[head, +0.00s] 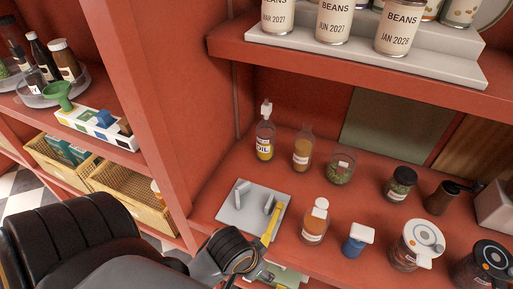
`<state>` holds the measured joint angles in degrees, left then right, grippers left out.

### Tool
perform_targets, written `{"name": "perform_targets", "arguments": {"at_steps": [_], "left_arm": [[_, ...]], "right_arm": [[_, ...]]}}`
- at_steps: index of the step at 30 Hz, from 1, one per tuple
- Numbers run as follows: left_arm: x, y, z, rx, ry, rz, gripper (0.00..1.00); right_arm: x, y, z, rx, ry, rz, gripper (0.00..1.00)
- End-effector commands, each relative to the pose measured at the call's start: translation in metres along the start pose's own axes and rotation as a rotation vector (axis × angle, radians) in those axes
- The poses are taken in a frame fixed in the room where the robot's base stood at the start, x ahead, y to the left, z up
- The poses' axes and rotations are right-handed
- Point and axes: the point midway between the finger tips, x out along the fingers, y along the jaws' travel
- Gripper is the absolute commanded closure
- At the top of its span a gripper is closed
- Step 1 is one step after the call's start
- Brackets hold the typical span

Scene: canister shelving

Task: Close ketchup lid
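No bottle has a readable ketchup label. A bottle with reddish-orange contents and a white cap (314,223) stands upright on the red shelf; its cap looks raised, but I cannot tell clearly whether it is open. A dark red-brown bottle with a white cap (66,64) stands on the upper left shelf. My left gripper (252,256) is at the bottom centre, left of and below the orange bottle and apart from it. Its fingertips are not clear, so I cannot tell whether it is open. My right gripper is not in view.
A grey plate with upright pieces (238,214) lies beside my gripper, with a yellow strip-like object (271,229) at its edge. An oil bottle (265,139), several jars, and a blue container (355,245) stand around. Bean cans (335,20) stand above on an overhanging shelf (330,68).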

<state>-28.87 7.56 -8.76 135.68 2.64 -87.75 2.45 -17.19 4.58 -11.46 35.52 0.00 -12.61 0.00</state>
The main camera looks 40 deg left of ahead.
Motion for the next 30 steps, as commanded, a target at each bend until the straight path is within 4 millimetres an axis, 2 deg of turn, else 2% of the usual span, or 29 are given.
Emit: {"name": "perform_targets", "arguments": {"at_steps": [2,18,24,30], "left_arm": [[0.015,-0.006,0.012,0.004,-0.016,-0.019,0.43],[0.117,-0.009,0.039,0.007,-0.051,-0.024,0.43],[0.141,-0.010,0.048,0.008,-0.060,-0.024,0.43],[0.149,-0.010,0.051,0.008,-0.061,-0.024,0.43]], "right_arm": [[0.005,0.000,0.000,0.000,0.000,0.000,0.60],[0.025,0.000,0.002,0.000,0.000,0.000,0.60],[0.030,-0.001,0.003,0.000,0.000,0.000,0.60],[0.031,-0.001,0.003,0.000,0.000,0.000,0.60]]}}
